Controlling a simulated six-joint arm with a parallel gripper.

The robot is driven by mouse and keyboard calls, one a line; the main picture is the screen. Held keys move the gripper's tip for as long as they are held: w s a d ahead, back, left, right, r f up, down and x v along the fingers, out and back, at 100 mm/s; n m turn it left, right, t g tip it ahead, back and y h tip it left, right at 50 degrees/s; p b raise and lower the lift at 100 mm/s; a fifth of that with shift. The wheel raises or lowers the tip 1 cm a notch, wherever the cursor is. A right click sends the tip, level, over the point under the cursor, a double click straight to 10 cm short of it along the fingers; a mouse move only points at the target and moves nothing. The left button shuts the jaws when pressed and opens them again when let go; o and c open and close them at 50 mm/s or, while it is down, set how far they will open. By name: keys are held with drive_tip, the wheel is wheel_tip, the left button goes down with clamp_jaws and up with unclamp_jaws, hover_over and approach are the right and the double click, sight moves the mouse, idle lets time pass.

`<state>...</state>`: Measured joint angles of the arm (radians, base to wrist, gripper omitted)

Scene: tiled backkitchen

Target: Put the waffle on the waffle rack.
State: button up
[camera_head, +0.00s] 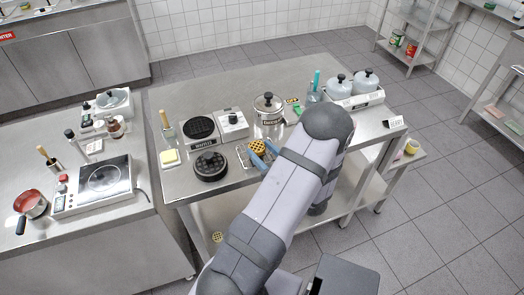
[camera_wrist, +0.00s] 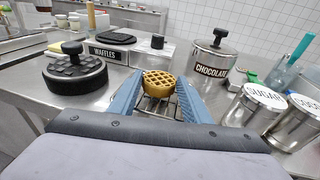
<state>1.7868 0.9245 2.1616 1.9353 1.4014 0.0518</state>
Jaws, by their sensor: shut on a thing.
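The round golden waffle (camera_head: 257,146) is between the blue fingers of my gripper (camera_head: 259,153) near the front edge of the middle steel table. In the wrist view the waffle (camera_wrist: 160,83) sits tilted between the fingertips (camera_wrist: 160,88), its grid face showing. My gripper is shut on it. The wire waffle rack (camera_head: 242,158) lies on the table there; in the wrist view its bars (camera_wrist: 158,106) show below the waffle. I cannot tell whether the waffle touches the rack. My arm hides part of the rack in the head view.
The black waffle iron (camera_head: 209,165) stands left of the rack, with the WAFFLES plate unit (camera_head: 200,128) behind it. A CHOCOLATE pot (camera_head: 268,108) stands behind the waffle. A yellow sponge (camera_head: 169,157) lies at the left edge.

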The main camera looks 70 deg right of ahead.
drive_tip(key=shift+f, duration=0.1)
drive_tip(key=o, duration=1.1)
drive_tip(key=shift+s+a, duration=0.1)
drive_tip(key=shift+s, duration=0.15)
drive_tip(key=shift+b+v, duration=0.8)
drive_tip(key=shift+v, duration=1.75)
drive_tip(key=shift+w, duration=0.15)
